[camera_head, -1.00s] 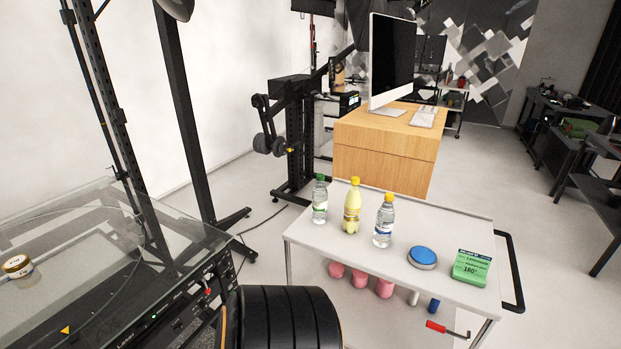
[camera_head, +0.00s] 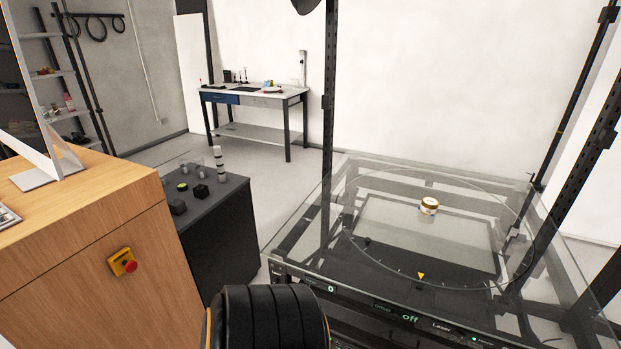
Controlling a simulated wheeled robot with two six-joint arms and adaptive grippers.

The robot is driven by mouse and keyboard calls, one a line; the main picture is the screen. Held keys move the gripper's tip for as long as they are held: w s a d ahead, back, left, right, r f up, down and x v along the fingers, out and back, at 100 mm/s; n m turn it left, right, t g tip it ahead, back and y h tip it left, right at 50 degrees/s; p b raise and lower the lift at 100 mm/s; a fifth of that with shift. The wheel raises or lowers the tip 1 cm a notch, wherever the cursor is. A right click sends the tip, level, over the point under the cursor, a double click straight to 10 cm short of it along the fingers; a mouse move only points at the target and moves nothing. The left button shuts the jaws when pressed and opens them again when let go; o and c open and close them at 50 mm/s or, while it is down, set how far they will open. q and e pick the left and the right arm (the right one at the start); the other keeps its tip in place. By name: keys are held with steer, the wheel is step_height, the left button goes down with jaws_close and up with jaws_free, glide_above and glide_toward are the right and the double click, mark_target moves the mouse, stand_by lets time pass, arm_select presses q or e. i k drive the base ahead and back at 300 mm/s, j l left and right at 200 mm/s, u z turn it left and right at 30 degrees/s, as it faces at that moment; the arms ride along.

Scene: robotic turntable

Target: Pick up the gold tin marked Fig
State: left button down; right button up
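A small tin with a gold lid (camera_head: 429,204) and a pale label band stands upright on the clear glass top of the turntable (camera_head: 385,185), right of centre in the head view. Its lettering is too small to read from here. Nothing touches it. Neither of my grippers is in view, so I cannot see whether they are open or shut.
A wooden desk (camera_head: 90,235) with a red-and-yellow emergency button (camera_head: 122,262) stands at the left. A dark cabinet (camera_head: 215,230) with small items stands between it and the turntable. Upright black posts (camera_head: 328,110) flank the turntable. A workbench (camera_head: 255,98) is at the back.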

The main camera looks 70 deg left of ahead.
mark_target(429, 206)
steer(key=u, duration=1.45)
